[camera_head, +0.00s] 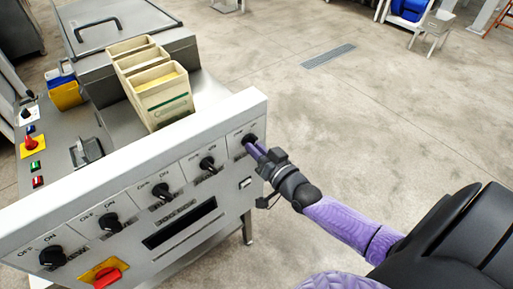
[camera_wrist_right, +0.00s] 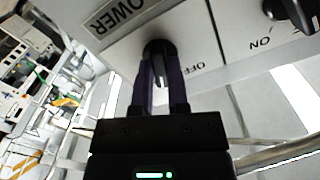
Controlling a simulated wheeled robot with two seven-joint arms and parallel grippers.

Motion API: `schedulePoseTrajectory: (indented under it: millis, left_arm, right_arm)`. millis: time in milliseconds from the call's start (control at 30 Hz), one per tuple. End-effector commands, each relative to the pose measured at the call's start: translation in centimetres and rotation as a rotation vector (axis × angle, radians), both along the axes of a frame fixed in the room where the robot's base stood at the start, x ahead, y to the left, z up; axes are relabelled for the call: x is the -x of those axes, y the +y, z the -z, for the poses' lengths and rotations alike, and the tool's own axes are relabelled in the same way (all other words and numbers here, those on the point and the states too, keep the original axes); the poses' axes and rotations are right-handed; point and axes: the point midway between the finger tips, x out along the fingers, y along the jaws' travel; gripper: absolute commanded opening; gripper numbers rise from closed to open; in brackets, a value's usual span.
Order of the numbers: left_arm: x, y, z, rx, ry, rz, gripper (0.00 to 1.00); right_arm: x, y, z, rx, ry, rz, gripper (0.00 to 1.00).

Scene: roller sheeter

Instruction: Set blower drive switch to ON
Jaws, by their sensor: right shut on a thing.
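The blower drive switch is a black rotary knob (camera_head: 248,138) at the far right end of the grey control panel. In the right wrist view the same knob (camera_wrist_right: 157,48) sits between my fingers, beside a partly visible label ending in "OWER" and an upside-down OFF mark (camera_wrist_right: 199,67). My right gripper (camera_head: 256,149) is shut on this knob, with one finger on each side; it also shows in the right wrist view (camera_wrist_right: 159,80). The fingers hide part of the knob, and I cannot tell its exact setting. My left gripper is not in view.
Several similar black knobs, one nearby (camera_head: 208,163), line the panel (camera_head: 229,117). A red switch (camera_head: 106,277) sits at the lower left. Cream bins (camera_head: 163,94) stand behind the panel.

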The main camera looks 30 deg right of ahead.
Motion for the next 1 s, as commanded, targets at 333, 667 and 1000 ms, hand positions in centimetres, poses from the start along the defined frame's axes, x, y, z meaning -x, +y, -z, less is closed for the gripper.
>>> schedulePoseTrajectory:
  millis: [333,667,1000]
  left_arm:
    - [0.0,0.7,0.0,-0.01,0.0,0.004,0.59]
    - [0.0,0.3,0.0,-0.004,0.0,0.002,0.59]
    - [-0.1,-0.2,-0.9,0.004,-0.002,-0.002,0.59]
  right_arm:
    - [0.0,0.0,0.1,-0.006,0.003,0.0,0.0]
    - [0.0,0.0,0.0,-0.004,0.001,0.0,0.54]
    - [3.0,-0.2,-0.1,-0.003,0.005,-0.001,0.54]
